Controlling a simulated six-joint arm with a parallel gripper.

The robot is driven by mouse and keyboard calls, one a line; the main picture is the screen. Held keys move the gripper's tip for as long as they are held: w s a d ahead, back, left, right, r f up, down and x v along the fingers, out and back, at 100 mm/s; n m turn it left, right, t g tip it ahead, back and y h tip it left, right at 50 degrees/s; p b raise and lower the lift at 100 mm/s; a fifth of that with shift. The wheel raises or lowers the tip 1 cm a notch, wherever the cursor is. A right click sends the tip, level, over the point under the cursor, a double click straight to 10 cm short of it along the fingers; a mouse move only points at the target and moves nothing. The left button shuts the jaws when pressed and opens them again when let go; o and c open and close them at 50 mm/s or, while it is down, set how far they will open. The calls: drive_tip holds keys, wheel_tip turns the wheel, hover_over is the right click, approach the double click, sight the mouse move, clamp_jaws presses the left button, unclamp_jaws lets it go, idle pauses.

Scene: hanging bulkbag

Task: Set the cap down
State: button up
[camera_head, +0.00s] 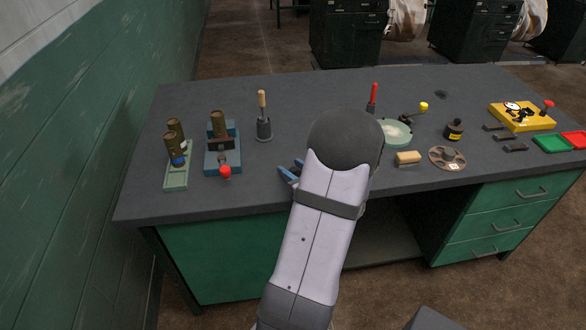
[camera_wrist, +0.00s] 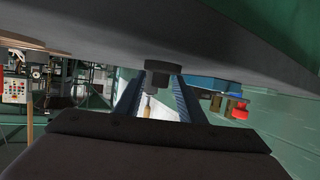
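My gripper (camera_head: 291,172) is low over the front of the grey bench, mostly hidden behind my forearm in the head view. In the wrist view its two blue fingers (camera_wrist: 158,98) stand apart, with nothing visibly held between them. I cannot make out a loose cap for certain in either view. A wooden-handled tool (camera_head: 262,100) stands upright in a dark round holder (camera_head: 264,130) beyond the gripper; the holder also shows in the wrist view (camera_wrist: 163,68).
A green tray (camera_head: 176,181) with olive cylinders and a blue fixture (camera_head: 210,162) with a red-knobbed lever (camera_head: 225,172) stand left. A pale green dish (camera_head: 397,133), a tan block (camera_head: 408,157), a brown disc (camera_head: 447,158) and a yellow tray (camera_head: 520,116) lie right.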

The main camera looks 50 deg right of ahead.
drive_tip(key=shift+r, duration=0.15)
drive_tip(key=v, duration=1.2)
drive_tip(key=shift+p, duration=0.4)
